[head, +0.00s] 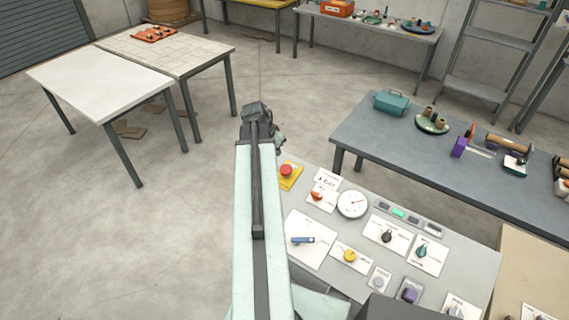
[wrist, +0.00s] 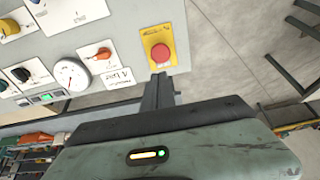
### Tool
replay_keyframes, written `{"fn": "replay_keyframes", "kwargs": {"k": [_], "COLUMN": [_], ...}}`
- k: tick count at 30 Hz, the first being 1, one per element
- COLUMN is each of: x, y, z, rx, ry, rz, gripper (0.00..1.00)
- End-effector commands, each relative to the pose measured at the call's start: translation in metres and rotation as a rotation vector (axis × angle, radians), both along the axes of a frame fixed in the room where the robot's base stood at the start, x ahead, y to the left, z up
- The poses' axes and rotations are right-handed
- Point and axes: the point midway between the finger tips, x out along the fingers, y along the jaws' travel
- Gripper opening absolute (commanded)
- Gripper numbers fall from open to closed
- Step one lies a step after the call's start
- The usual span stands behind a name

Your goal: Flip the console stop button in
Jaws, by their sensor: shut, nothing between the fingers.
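The console (head: 460,262) is a grey panel below and right of my arm in the head view. Its stop button (head: 286,170) is a red round knob on a yellow plate at the console's far left corner. In the wrist view the stop button (wrist: 161,53) sits upper middle, just beyond my fingertips. My gripper (wrist: 158,80) is shut and empty, its tips near the lower edge of the yellow plate. Whether they touch it I cannot tell. In the head view my gripper (head: 277,143) is mostly hidden behind the end of my arm, beside the button.
The console also carries a white dial gauge (head: 352,204), an orange knob (head: 317,196), a blue lever (head: 302,240) and a yellow knob (head: 350,256). A blue-grey workbench (head: 400,150) stands behind it.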

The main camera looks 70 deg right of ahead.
Motion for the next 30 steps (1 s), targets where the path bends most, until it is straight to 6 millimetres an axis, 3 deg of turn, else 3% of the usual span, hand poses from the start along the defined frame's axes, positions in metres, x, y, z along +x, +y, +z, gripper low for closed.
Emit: {"fn": "replay_keyframes", "kwargs": {"k": [11, 30], "x": [0.000, -0.012], "y": [-0.004, -0.049], "z": [-0.013, -0.128], "rx": [0.001, 0.002], "ry": [0.001, -0.001], "rz": [0.003, 0.002], "gripper": [0.00, 0.00]}}
